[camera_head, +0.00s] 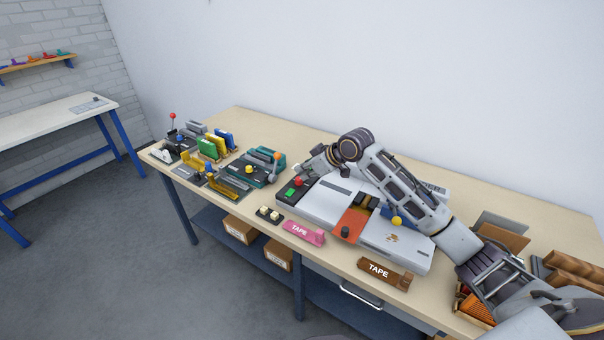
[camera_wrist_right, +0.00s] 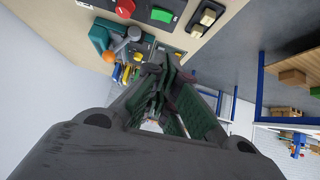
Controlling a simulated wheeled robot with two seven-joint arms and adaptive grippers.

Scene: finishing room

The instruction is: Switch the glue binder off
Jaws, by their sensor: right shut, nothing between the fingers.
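The glue binder (camera_head: 322,201) appears to be the long light-grey machine in the middle of the bench, with an orange-red section and a black knob. At its left end a dark panel carries a red button (camera_head: 298,181) and a green button (camera_head: 290,194). The red button (camera_wrist_right: 125,8) and green button (camera_wrist_right: 161,15) also show at the top of the right wrist view. My right gripper (camera_head: 306,168) is shut and empty, just behind and above the red button; I cannot tell the exact gap. My left gripper is out of view.
A small two-button box (camera_head: 268,214), a pink tape block (camera_head: 304,233) and a brown tape block (camera_head: 385,273) lie along the front edge. A teal machine with an orange-knobbed lever (camera_head: 278,157) stands left of the binder. My right forearm hangs over the binder.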

